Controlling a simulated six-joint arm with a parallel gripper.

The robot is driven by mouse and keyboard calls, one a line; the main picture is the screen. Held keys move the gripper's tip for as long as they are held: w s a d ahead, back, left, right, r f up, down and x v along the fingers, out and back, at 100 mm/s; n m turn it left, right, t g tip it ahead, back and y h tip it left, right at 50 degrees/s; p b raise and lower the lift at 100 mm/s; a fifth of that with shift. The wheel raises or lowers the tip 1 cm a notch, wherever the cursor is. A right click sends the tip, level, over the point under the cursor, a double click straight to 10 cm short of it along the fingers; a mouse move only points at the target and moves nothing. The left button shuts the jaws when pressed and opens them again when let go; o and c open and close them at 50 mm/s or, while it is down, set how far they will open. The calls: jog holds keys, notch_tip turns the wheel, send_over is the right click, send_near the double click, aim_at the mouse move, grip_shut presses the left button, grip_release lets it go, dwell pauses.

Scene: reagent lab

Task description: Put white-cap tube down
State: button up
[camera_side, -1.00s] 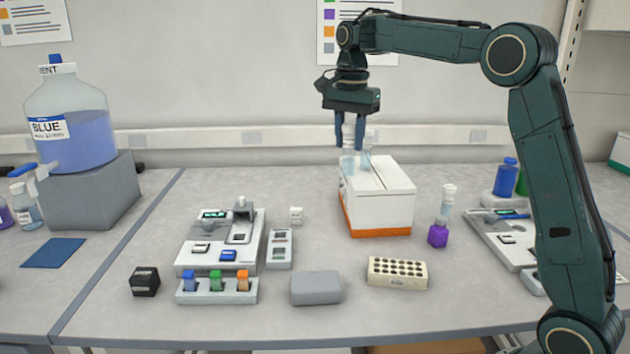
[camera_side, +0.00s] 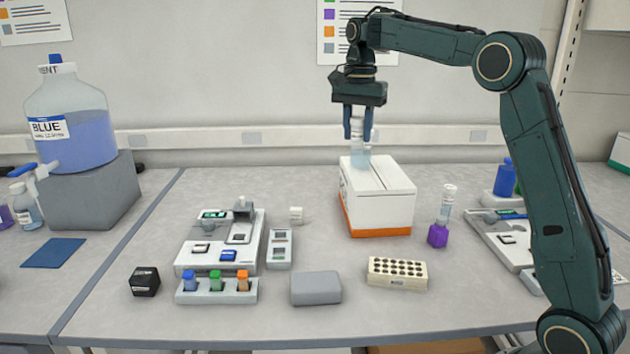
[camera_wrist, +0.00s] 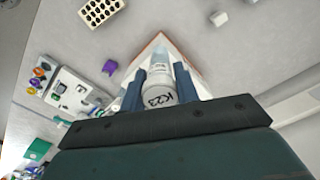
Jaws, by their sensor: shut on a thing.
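My gripper (camera_side: 358,126) is shut on the white-cap tube (camera_side: 360,152), which hangs upright between the fingers. In the side view the tube has a pale blue lower part and shows in front of the back of a white box with an orange base (camera_side: 378,205). I cannot tell whether the tube touches the box. In the wrist view the tube's white cap (camera_wrist: 159,98) bears the mark "K23" and sits between the two blue fingers. The white box is partly hidden behind the tube and fingers there.
A cream rack with holes (camera_side: 398,273) and a grey block (camera_side: 315,288) lie in front. A purple holder (camera_side: 438,235) with another tube (camera_side: 447,202) stands right of the box. A white device (camera_side: 220,242) is at left.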

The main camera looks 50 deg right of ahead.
jog(key=s+d+r+n, duration=0.1)
jog(key=d+r+n, duration=0.15)
jog(key=d, duration=1.15)
jog(key=shift+n, duration=0.25)
jog(key=shift+a+f, duration=0.2)
jog(key=shift+f, duration=2.5)
jog(key=shift+s+f, duration=0.1)
jog(key=shift+f, duration=1.65)
jog(key=shift+f, duration=0.1)
jog(key=o, duration=0.9)
